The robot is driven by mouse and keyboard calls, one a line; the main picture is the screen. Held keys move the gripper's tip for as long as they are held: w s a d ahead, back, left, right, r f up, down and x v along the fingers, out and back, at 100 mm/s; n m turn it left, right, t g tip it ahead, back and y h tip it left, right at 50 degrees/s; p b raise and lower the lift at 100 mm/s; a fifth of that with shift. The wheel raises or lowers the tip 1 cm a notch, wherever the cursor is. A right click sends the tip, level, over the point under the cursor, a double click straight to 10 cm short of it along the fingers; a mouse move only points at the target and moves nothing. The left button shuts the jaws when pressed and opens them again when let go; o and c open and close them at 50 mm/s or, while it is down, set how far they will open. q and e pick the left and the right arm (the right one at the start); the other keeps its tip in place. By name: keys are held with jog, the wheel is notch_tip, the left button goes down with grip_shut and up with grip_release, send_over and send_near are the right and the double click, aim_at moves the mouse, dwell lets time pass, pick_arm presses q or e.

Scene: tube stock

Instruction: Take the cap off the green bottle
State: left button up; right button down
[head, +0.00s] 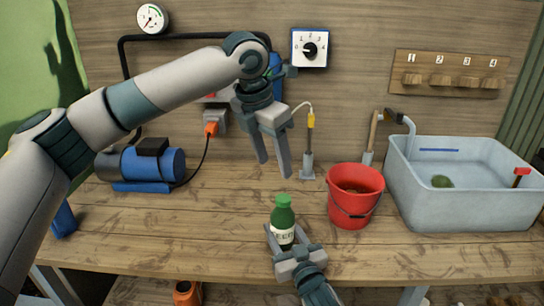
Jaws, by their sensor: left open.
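The green bottle (283,222) is upright near the front middle of the workbench, with a pale label and its green cap (283,200) on top. My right gripper (283,232) comes from the front edge with a finger along each side of the bottle's lower body, closed on it. The bottle's base is hidden, so I cannot tell whether it touches the bench. My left gripper (274,168) is open and empty, fingers pointing down, above and slightly behind the cap, apart from it.
A red bucket (355,207) stands close right of the bottle. Farther right is a grey-blue basin (460,205) with a tap. A blue pump (150,165) is at the left. A slim post (307,160) stands behind. The bench left of the bottle is clear.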

aim_at(283, 198)
pick_arm(q)
jog(key=x, duration=1.1)
jog(key=shift+f, duration=0.2)
jog(key=c, duration=1.3)
